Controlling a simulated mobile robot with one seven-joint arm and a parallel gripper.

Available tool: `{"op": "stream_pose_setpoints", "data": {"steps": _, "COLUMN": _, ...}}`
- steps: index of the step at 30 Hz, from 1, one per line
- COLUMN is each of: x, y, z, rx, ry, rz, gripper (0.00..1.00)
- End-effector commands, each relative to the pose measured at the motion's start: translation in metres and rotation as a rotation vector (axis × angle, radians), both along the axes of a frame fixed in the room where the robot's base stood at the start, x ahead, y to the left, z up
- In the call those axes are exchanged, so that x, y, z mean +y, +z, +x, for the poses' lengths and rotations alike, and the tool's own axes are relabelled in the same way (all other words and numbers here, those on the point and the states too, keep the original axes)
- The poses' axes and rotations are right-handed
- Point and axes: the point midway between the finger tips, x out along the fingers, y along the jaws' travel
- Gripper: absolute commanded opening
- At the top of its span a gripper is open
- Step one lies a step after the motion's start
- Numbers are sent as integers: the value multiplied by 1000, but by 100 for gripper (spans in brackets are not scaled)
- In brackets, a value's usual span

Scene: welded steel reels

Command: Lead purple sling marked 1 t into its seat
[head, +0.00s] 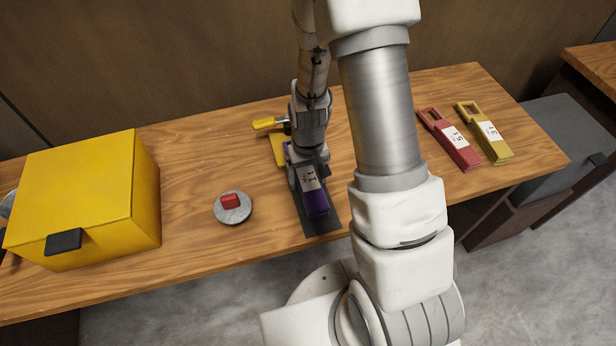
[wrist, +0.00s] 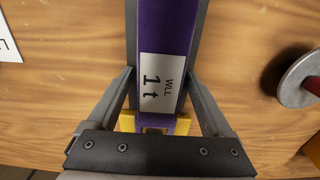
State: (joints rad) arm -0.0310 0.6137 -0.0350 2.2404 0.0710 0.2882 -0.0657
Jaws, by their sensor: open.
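The purple sling (head: 318,206) with a white label lies along a dark grey channel-like seat (head: 324,225) on the bench, below my gripper. In the wrist view the sling (wrist: 166,28) runs between two dark side strips (wrist: 196,60), and its label reads WLL 1 t. A yellow piece (wrist: 183,124) shows at its near end. My gripper (wrist: 160,75) is open, one finger on each side of the sling at the label. I cannot tell whether the fingers touch it or how deep it sits. My wrist hides part of it in the head view.
A yellow box (head: 85,190) stands left. A round steel disc (head: 236,215) with a red block (head: 230,200) lies between. A clamp with a yellow handle (head: 264,123) is behind the seat. Red (head: 455,145) and yellow (head: 488,135) slings lie right.

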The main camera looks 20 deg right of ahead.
Motion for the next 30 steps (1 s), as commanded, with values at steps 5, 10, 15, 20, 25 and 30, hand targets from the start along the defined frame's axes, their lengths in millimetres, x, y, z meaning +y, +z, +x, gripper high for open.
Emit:
{"op": "stream_pose_setpoints", "data": {"steps": 5, "x": 0, "y": 5, "z": 0, "rx": 0, "ry": 0, "rz": 0, "gripper": 84}}
{"op": "stream_pose_setpoints", "data": {"steps": 10, "x": 0, "y": 10, "z": 0, "rx": 0, "ry": 0, "rz": 0, "gripper": 84}}
{"op": "stream_pose_setpoints", "data": {"steps": 15, "x": 0, "y": 15, "z": 0, "rx": 0, "ry": 0, "rz": 0, "gripper": 84}}
{"op": "stream_pose_setpoints", "data": {"steps": 20, "x": 0, "y": 20, "z": 0, "rx": 0, "ry": 0, "rz": 0, "gripper": 84}}
{"op": "stream_pose_setpoints", "data": {"steps": 25, "x": 0, "y": 25, "z": 0, "rx": 0, "ry": 0, "rz": 0, "gripper": 84}}
{"op": "stream_pose_setpoints", "data": {"steps": 30, "x": 0, "y": 30, "z": 0, "rx": 0, "ry": 0, "rz": 0, "gripper": 84}}
